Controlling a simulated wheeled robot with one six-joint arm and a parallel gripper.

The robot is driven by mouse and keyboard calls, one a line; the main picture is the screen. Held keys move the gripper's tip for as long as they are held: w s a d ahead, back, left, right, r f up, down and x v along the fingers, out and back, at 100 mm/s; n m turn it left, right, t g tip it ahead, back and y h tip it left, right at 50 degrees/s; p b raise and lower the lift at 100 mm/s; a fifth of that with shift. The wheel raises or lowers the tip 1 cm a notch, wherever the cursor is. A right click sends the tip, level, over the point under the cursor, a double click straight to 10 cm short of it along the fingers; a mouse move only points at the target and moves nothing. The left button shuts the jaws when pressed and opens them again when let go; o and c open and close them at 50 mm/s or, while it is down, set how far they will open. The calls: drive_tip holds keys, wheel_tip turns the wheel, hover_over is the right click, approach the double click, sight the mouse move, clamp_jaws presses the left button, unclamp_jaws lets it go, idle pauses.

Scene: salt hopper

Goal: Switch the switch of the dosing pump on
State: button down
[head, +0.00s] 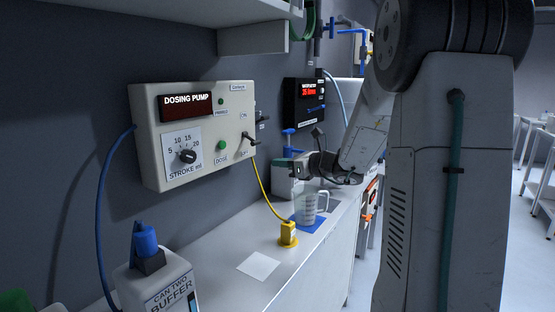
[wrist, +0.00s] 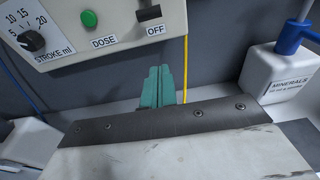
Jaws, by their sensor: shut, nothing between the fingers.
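The dosing pump (head: 222,146) is a cream box on the grey wall, with a dark display, a stroke dial and a green dose button. Its switch (head: 249,137) is a small dark lever at the right side of the front, between the ON and OFF labels. In the wrist view the switch (wrist: 149,13) is at the top edge, above the OFF label; the ON label is out of that view. The lever seems tilted down towards OFF. My gripper (wrist: 160,84) is shut and empty, its teal fingers just below the pump's lower edge, apart from the switch.
A white minerals bottle (wrist: 277,72) with a blue tap stands right of my fingers. A measuring jug (head: 306,211) and a yellow block (head: 288,234) are on the bench. A buffer can (head: 159,280) stands at front left. A black meter (head: 304,103) hangs behind the pump.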

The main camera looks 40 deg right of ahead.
sight(256, 143)
drive_tip(key=w+a+r, duration=0.2)
drive_tip(key=w, duration=0.4)
drive_tip(key=shift+w+a+r, duration=0.25)
drive_tip(key=shift+w+r, duration=0.1)
drive_tip(key=shift+r, duration=0.05)
drive_tip(key=shift+r, duration=0.1)
drive_tip(key=shift+s+d+r+g, duration=0.1)
drive_tip(key=shift+r+g, duration=0.05)
drive_tip(key=shift+g, duration=0.25)
drive_tip(key=shift+s+r+g+h, duration=0.15)
drive_tip(key=shift+r+g+h, duration=0.15)
drive_tip(key=shift+r+g, duration=0.1)
drive_tip(key=shift+s+d+r+g+h, duration=0.15)
drive_tip(key=shift+r+g+h, duration=0.1)
drive_tip(key=shift+r+g, duration=0.6)
drive_tip(key=shift+s+a+r+g+h, duration=0.1)
drive_tip(key=shift+r+g+h, duration=0.15)
drive_tip(key=shift+r+g, duration=0.55)
drive_tip(key=shift+r+t, duration=0.25)
drive_tip(key=shift+r, duration=0.1)
